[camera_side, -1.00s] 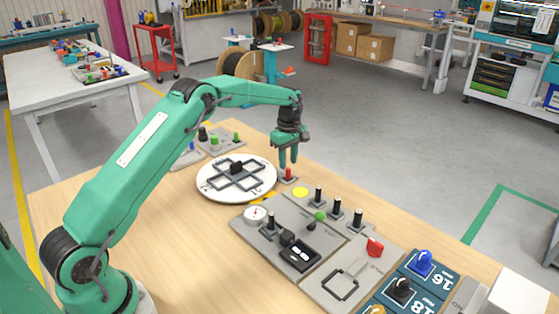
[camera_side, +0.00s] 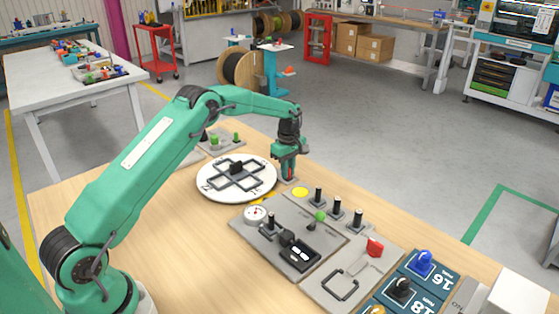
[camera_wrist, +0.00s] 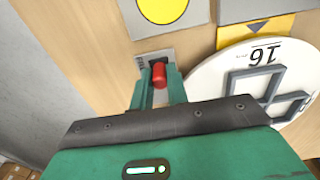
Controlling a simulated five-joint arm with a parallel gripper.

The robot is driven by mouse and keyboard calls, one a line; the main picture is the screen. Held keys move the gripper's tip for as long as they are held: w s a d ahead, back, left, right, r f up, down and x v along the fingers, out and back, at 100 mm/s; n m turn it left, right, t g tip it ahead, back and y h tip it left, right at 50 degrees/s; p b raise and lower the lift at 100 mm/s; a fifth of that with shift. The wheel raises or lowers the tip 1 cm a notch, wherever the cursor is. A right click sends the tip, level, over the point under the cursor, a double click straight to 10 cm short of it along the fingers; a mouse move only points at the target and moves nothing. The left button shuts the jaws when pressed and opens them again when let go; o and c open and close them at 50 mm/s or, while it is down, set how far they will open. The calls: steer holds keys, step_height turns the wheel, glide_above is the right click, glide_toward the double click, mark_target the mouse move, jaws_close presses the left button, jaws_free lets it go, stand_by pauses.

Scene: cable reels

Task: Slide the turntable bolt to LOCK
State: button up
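The turntable bolt has a red knob (camera_wrist: 159,74) on a small grey plate (camera_wrist: 147,57) beside the white round turntable (camera_side: 208,189). In the side view the red knob (camera_side: 289,173) shows between my fingers. My gripper (camera_side: 289,178) points down over the bolt, its fingers apart on both sides of the knob. In the wrist view my gripper (camera_wrist: 159,92) straddles the knob with little space on either side; firm contact is not visible. The turntable also shows at the right of the wrist view (camera_wrist: 230,66). The bolt's lettering is not readable.
A grey panel (camera_side: 250,232) with a yellow disc (camera_side: 300,192), black-topped posts and a green knob (camera_side: 320,215) lies in front of the bolt. Another grey plate (camera_side: 222,147) with knobs is behind the turntable.

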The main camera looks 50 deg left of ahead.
steer(key=shift+a, duration=0.1)
jaws_close()
steer(key=shift+a, duration=1.7)
steer(key=o, duration=0.7)
jaws_free()
steer(key=shift+o, duration=0.2)
steer(key=shift+s, duration=0.1)
steer(key=shift+c, duration=0.2)
steer(key=shift+r, duration=0.7)
steer(key=shift+c, duration=0.5)
steer(key=shift+o, duration=0.7)
steer(key=shift+d+r, duration=0.2)
steer(key=shift+r, duration=2.65)
